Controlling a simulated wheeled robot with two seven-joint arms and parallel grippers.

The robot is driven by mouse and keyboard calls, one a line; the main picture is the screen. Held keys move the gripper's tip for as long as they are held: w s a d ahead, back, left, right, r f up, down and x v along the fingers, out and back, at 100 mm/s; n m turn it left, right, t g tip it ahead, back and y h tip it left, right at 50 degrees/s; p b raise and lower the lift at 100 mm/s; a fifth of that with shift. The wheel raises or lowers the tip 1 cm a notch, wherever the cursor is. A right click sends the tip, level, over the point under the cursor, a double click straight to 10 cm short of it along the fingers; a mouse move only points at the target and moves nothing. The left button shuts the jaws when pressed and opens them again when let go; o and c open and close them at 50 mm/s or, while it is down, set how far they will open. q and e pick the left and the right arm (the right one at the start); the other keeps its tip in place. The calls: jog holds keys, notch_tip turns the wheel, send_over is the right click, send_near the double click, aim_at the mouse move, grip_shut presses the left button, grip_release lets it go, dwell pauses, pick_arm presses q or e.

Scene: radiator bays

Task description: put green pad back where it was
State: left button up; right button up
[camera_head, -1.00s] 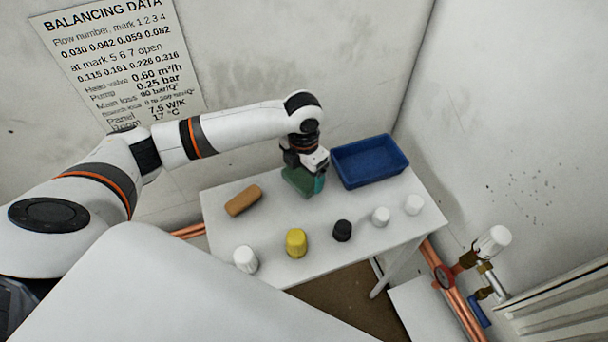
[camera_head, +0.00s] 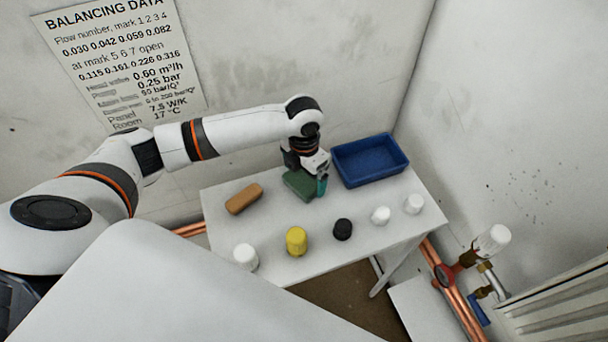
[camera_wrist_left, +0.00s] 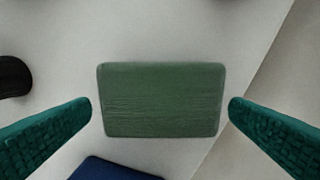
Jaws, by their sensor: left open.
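The green pad (camera_head: 299,184) lies on the white table (camera_head: 235,219), between the brown block and the blue tray. It shows whole in the left wrist view (camera_wrist_left: 161,100), flat on the table top. My left gripper (camera_head: 311,184) is just over the pad and open. In the left wrist view its two teal fingers (camera_wrist_left: 160,112) stand on either side of the pad, with a gap at each side. My right gripper is not in view.
The blue tray (camera_head: 337,170) stands empty at the table's back right. A brown block (camera_head: 243,199) lies to the left. Along the front stand a white cap (camera_head: 246,257), a yellow cap (camera_head: 296,241), a black cap (camera_head: 342,230) and two more white caps (camera_head: 380,215). Copper pipes (camera_head: 452,297) run at the right.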

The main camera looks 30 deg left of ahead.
aim_at(304, 179)
pick_arm(q)
notch_tip(304, 179, up, 11)
jog(key=shift+b, duration=0.4)
dwell(0.4)
